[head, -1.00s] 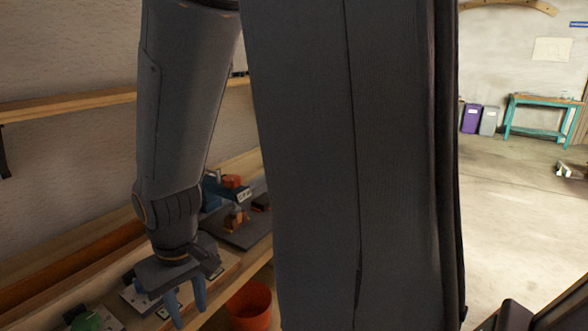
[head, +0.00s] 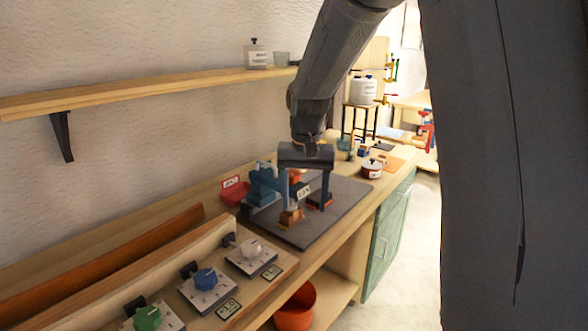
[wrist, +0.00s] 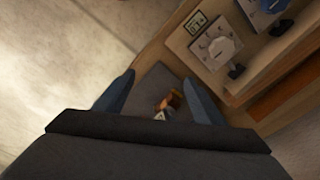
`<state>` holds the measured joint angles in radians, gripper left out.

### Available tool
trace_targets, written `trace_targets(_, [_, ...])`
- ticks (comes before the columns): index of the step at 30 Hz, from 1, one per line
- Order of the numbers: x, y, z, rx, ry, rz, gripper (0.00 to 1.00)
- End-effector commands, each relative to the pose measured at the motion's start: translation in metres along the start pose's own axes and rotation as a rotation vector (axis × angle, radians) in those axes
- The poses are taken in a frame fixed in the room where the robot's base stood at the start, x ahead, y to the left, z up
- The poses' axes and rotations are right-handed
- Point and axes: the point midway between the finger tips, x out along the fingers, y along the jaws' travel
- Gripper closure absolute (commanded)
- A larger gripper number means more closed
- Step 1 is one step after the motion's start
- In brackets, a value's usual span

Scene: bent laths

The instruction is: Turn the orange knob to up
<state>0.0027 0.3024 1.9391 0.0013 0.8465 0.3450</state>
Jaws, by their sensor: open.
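I cannot make out an orange knob in either view. Three knobs on grey plates line the bench at the lower left of the head view: a green knob (head: 147,318), a blue knob (head: 206,279) and a white knob (head: 251,248). The white knob (wrist: 222,45) and part of the blue knob (wrist: 272,4) also show at the top right of the wrist view. My gripper (head: 304,200) is open, pointing down over the dark mat beyond the white knob. Its fingers (wrist: 163,85) stand apart with nothing held.
A dark mat (head: 340,204) carries a blue vise (head: 263,187) and a small orange-brown piece (head: 291,217). A red bin (head: 234,191) and a red-and-white pot (head: 372,168) stand nearby. An orange bucket (head: 296,308) is below. A wooden shelf (head: 150,88) runs along the wall.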

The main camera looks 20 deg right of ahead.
Motion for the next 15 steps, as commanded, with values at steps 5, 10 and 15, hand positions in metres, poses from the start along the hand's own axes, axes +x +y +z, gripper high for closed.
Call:
trace_targets(5, [-0.036, -0.026, -0.080, 0.175, -0.019, 0.010, 0.37])
trace_targets(10, [-0.063, -0.041, -0.127, 0.309, -0.036, 0.021, 0.37])
trace_targets(15, [-0.078, -0.048, -0.147, 0.380, -0.045, 0.028, 0.37])
